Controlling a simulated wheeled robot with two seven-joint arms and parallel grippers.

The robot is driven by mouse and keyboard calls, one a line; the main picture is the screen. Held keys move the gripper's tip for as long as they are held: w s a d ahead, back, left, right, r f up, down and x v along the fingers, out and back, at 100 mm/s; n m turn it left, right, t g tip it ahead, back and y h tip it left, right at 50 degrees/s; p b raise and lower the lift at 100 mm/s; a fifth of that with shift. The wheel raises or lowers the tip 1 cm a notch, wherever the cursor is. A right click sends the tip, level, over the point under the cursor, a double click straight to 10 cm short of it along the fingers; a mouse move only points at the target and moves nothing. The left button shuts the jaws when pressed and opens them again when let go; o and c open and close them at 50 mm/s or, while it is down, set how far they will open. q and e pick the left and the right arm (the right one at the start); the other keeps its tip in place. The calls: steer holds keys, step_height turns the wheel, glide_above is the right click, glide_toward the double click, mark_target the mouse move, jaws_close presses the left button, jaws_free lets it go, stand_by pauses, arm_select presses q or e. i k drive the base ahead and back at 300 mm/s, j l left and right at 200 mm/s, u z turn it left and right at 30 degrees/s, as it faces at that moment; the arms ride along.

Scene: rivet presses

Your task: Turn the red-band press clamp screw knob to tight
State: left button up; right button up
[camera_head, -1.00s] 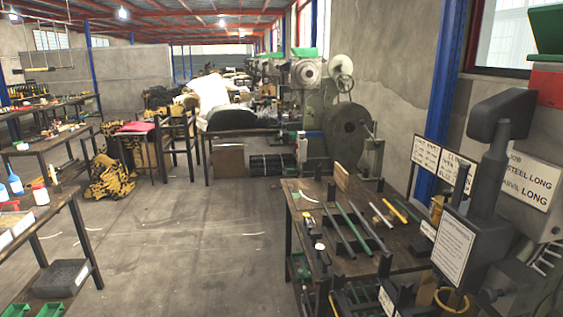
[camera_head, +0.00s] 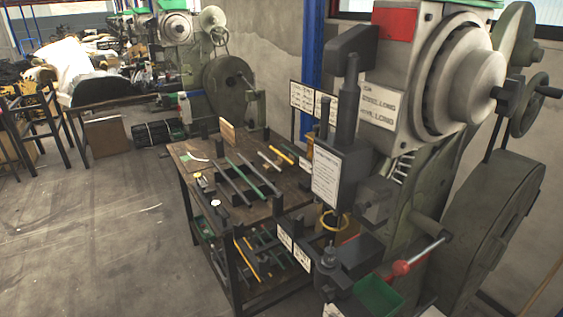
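The press with a red band (camera_head: 394,30) stands at the right of the head view. Its large grey flywheel (camera_head: 460,75) is at the top, and a white placard reading "LONG" (camera_head: 378,106) is on its side. A dark head block with a white sheet (camera_head: 325,178) faces me. Below it, a dark anvil block (camera_head: 352,254) juts out, with a small upright grey fitting (camera_head: 329,255) at its front. I cannot tell which small part is the clamp screw knob, or whether it is loose or tight. Neither gripper is in view.
A wooden table (camera_head: 190,160) with several rods stands left of the press. Another green-topped press (camera_head: 175,25) is farther back. The floor at left (camera_head: 100,230) is clear.

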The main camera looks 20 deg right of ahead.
mark_target(326, 293)
steer(key=z, duration=1.3)
